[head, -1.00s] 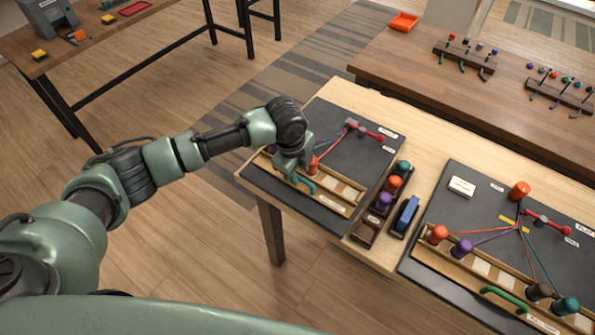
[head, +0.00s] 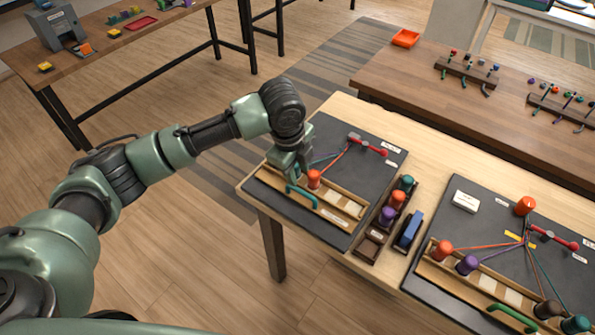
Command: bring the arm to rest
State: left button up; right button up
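My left gripper (head: 287,168) hangs over the left part of the near dark board (head: 330,230), by its wooden tray (head: 330,212). Its fingers point down, and I cannot tell whether they are open or touch anything. An orange spool (head: 314,179) stands in the tray just right of the gripper. An orange cord and a bluish cord run from the tray area to the red clamp (head: 367,146). The arm hides part of the board's left side. My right gripper is not in view.
A dark rack (head: 368,249) holds teal, orange and purple spools, beside a blue object (head: 409,230). A second board (head: 455,225) with several spools and cords lies at right. Tables stand behind. The floor left of the bench is clear.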

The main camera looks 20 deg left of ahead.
pick_arm(q)
jog(key=s+d+f+n+t+h, duration=0.1)
jog(key=s+d+f+n+h, duration=0.2)
jog(key=s, duration=0.4)
jog(key=s+d+f+n, duration=0.3)
jog(key=s+d+n, duration=0.1)
jog(key=s+d, duration=0.15)
jog(key=s+a+f+n+y, duration=0.3)
jog(key=s+a+n+y, duration=0.1)
jog(key=s+a+n, duration=1)
notch_tip(320, 180, down, 26)
jog(key=s+m, duration=0.1)
jog(key=s, duration=0.2)
jog(key=s+a+f+g, duration=0.1)
jog(key=s+a+f, duration=0.1)
jog(key=s+f, duration=0.6)
jog(key=s+a+f+g, duration=0.1)
jog(key=s+a+f, duration=0.1)
jog(key=s+f, duration=0.6)
jog(key=shift+s+f, duration=0.25)
jog(key=shift+s, duration=0.1)
